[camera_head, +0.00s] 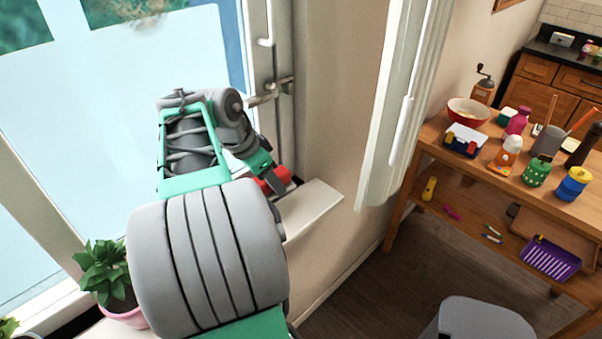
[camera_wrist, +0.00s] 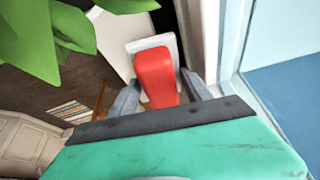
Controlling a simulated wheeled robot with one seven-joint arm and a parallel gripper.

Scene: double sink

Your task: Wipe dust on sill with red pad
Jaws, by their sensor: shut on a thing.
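The red pad (camera_head: 277,180) is between the fingers of my gripper (camera_head: 272,183), at the right end of the window sill. In the wrist view, the red pad (camera_wrist: 155,78) stands between the two grey fingers of my gripper (camera_wrist: 158,92), which is shut on it. A pale square piece shows just beyond the red part; I cannot tell whether it belongs to the pad. The white sill (camera_head: 312,207) runs under my arm, which hides much of it. I cannot make out dust on the visible part, nor whether the pad touches the sill.
A potted plant (camera_head: 108,275) in a pink pot stands on the sill left of my arm; green leaves (camera_wrist: 45,35) fill the wrist view's upper left. The window frame and handle (camera_head: 272,92) are close behind my gripper. A white curtain (camera_head: 405,100) and cluttered wooden table (camera_head: 420,150) are at right.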

